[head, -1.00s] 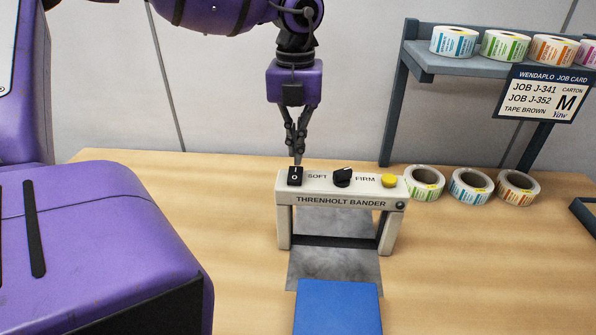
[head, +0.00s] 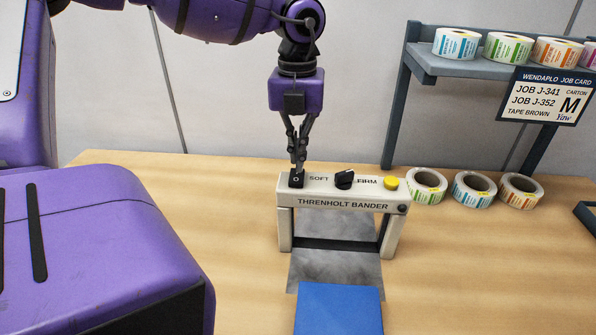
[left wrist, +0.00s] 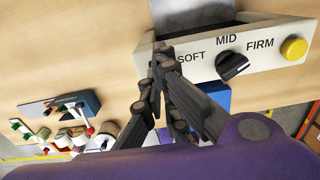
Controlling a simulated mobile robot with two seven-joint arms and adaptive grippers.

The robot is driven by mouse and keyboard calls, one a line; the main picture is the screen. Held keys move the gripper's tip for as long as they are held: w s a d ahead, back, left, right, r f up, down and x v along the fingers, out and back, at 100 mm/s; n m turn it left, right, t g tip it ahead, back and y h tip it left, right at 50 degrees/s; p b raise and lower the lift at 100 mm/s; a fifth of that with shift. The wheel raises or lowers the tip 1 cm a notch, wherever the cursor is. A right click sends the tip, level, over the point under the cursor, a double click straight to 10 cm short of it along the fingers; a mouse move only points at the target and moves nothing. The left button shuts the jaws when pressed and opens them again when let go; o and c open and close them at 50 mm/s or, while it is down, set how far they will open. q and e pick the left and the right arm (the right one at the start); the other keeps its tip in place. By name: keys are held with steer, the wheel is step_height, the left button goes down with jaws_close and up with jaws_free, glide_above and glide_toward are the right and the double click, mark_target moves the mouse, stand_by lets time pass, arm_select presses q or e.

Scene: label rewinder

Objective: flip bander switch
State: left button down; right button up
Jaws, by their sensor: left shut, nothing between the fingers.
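The Threnholt bander (head: 343,203) is a cream arch standing on the wooden table. Its black rocker switch (head: 296,180), marked O on the visible part, sits at the left end of the top panel. A black knob (head: 344,179) between SOFT and FIRM and a yellow button (head: 390,183) are to its right; the knob (left wrist: 232,65) and button (left wrist: 294,48) also show in the left wrist view. My left gripper (head: 298,168) is shut and empty, pointing down with its fingertips at the switch's upper part, seemingly touching it. In the left wrist view the fingers hide the switch.
A blue block (head: 338,308) lies in front of the bander by a grey plate (head: 335,268). Several label rolls (head: 474,188) lie to the right, below a blue-grey shelf (head: 440,65) with more rolls and a job card (head: 546,95). The table left of the bander is clear.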

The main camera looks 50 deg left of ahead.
arm_select(q)
steer(key=shift+f+b, duration=0.45)
steer(key=shift+f, duration=0.8)
arm_select(e)
steer(key=shift+s+f, duration=0.4)
steer(key=shift+f, duration=0.2)
stand_by(0.4)
arm_select(q)
steer(key=shift+r, duration=0.8)
steer(key=shift+r+p, duration=0.75)
steer(key=shift+r, duration=2)
arm_select(e)
steer(key=shift+w+r, duration=0.7)
steer(key=shift+r, duration=0.35)
